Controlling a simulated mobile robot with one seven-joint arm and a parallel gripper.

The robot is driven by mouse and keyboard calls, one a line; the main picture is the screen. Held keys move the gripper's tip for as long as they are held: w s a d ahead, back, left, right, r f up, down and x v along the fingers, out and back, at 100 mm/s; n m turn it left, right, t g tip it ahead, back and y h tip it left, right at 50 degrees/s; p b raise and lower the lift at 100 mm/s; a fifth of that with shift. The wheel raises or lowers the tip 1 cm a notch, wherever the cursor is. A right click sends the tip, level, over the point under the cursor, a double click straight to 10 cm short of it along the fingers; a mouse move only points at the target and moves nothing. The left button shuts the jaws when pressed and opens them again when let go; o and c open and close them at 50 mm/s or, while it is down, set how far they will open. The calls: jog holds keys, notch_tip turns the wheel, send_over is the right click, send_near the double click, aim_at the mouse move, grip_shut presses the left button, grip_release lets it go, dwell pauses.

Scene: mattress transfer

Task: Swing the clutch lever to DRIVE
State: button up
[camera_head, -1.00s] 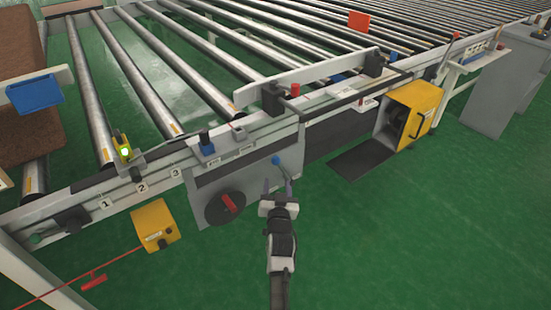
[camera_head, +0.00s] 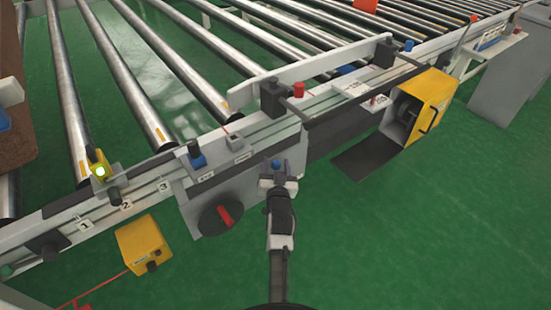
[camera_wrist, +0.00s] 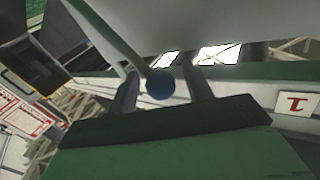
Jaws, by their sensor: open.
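A lever with a blue ball knob (camera_head: 275,163) sticks out from the right part of the grey control box (camera_head: 240,188) on the conveyor's side. I take it for the clutch lever; no DRIVE mark is legible. My gripper (camera_head: 277,173) is at this knob, with its fingers pointing toward the box. In the wrist view the blue knob (camera_wrist: 160,84) shows between my two spread fingers, with its thin grey rod running up to the left. My gripper (camera_wrist: 162,88) is open; I cannot tell whether either finger touches the knob.
A black disc with a red handle (camera_head: 224,215) is on the box's left part. A yellow box (camera_head: 142,243) hangs lower left. A yellow housing (camera_head: 417,105) and dark plate (camera_head: 367,158) stand right. Rollers lie behind the rail. Green floor in front is clear.

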grip_shut()
jog(key=shift+r, duration=0.1)
dwell(0.3)
